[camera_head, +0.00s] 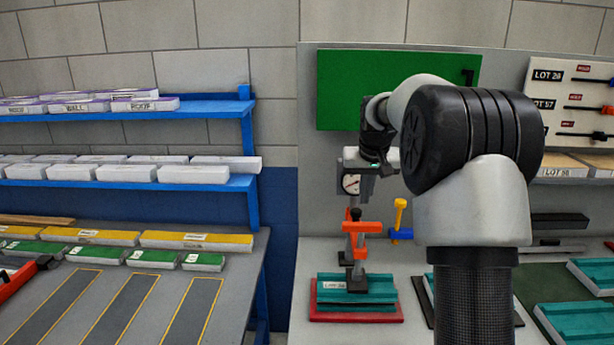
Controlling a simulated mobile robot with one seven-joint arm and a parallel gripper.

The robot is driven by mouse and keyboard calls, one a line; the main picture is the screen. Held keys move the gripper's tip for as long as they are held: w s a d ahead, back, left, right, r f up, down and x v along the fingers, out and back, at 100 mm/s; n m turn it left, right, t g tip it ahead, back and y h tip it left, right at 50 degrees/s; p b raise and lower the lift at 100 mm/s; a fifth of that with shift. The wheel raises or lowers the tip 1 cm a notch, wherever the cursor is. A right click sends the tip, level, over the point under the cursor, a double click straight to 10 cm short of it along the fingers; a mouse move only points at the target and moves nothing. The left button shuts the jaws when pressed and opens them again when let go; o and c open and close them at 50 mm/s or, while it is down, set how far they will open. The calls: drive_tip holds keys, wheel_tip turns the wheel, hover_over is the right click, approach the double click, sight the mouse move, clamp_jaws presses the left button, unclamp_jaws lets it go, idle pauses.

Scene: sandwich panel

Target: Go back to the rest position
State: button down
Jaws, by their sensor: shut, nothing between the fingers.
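My arm reaches up from the lower right of the head view and bends down in front of the green board (400,68). My gripper (367,186) is at its far end, small and partly merged with the dial gauge (351,184) behind or beside it. It is shut and empty. Below it stands an orange clamp-like fixture (361,228) over a teal panel piece (345,283) with a white label. That piece sits on a red base (330,316). Whether my gripper touches the gauge cannot be told.
A yellow-headed handle (399,212) stands right of the fixture. Teal pieces (585,322) lie at the right. Blue shelves (240,106) with white boxes and a grey bench (235,290) with yellow and green boxes fill the left. My arm hides part of the worktop.

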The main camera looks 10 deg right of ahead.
drive_tip(key=s+a+r+n, duration=0.1)
drive_tip(key=s+a+r, duration=0.3)
drive_tip(key=s, duration=0.5)
drive_tip(key=s+a+r, duration=0.5)
drive_tip(key=s, duration=0.4)
drive_tip(key=s+a+f, duration=0.2)
drive_tip(key=s+f, duration=0.1)
drive_tip(key=s, duration=0.7)
drive_tip(key=s+a+f+n+t+y, duration=0.1)
drive_tip(key=s+a+f, duration=0.1)
drive_tip(key=s, duration=0.9)
drive_tip(key=shift+a+f, duration=0.15)
drive_tip(key=shift+f, duration=0.5)
